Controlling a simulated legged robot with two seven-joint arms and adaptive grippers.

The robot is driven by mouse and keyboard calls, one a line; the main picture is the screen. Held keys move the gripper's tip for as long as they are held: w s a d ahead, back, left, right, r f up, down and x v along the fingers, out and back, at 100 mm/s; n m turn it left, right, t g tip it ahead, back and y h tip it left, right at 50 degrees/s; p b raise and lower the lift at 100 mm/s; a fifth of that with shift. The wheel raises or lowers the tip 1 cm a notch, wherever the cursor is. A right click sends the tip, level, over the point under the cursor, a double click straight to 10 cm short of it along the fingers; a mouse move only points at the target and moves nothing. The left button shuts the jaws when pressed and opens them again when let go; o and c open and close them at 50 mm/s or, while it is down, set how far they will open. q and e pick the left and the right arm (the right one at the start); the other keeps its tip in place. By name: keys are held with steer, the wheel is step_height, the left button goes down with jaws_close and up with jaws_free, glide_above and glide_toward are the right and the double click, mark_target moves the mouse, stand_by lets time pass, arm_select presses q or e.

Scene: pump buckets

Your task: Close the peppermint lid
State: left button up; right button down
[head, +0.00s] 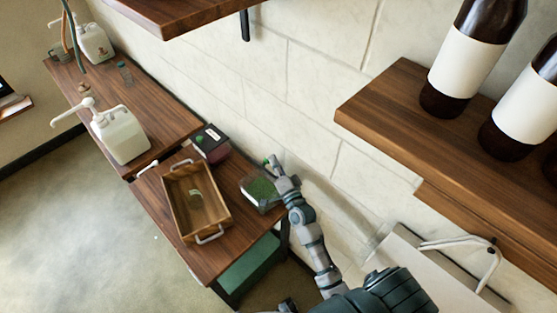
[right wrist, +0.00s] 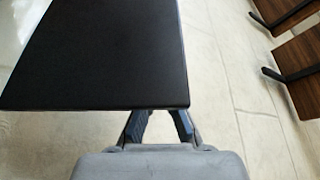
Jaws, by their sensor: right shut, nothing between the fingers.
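A clear container with green leafy contents (head: 262,190), which looks like the peppermint one, stands at the right edge of the wooden table. Its top looks uncovered, and its green contents show. My right gripper (head: 272,163) is at its far right side, near the wall, shut and empty. A black flat panel (right wrist: 100,55) fills the upper left of the right wrist view, just beyond my right fingertips (right wrist: 160,120). It may be the container's lid; touching or apart is unclear. My left gripper is not in view.
A wooden tray (head: 181,217) with metal handles and a dark red container with a black lid (head: 212,142) stand left of the green one. A white pump bucket (head: 122,138) is farther left. The wall is close behind; a shelf with brown bottles (head: 462,60) hangs at right.

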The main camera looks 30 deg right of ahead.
steer(key=shift+s+a+f+n+t+y+b, duration=0.2)
steer(key=shift+a+n+y+b, duration=0.15)
steer(key=shift+n, duration=0.25)
steer(key=shift+s+a+f+n+t+y+b, duration=0.1)
steer(key=shift+a+f+n+y, duration=0.15)
steer(key=shift+a+n, duration=0.3)
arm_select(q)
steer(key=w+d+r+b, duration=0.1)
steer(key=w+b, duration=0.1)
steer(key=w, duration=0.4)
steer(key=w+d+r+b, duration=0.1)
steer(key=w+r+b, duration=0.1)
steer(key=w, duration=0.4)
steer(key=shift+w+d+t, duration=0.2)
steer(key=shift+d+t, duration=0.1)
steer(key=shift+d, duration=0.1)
arm_select(e)
steer(key=s+a+f+n+y, duration=0.2)
steer(key=a+f+n+y, duration=0.4)
steer(key=n, duration=0.9)
steer(key=shift+s+a+f+y, duration=0.25)
steer(key=shift+a+y, duration=0.05)
steer(key=shift+y, duration=0.1)
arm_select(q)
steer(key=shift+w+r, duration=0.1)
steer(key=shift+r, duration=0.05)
arm_select(e)
steer(key=shift+f, duration=0.15)
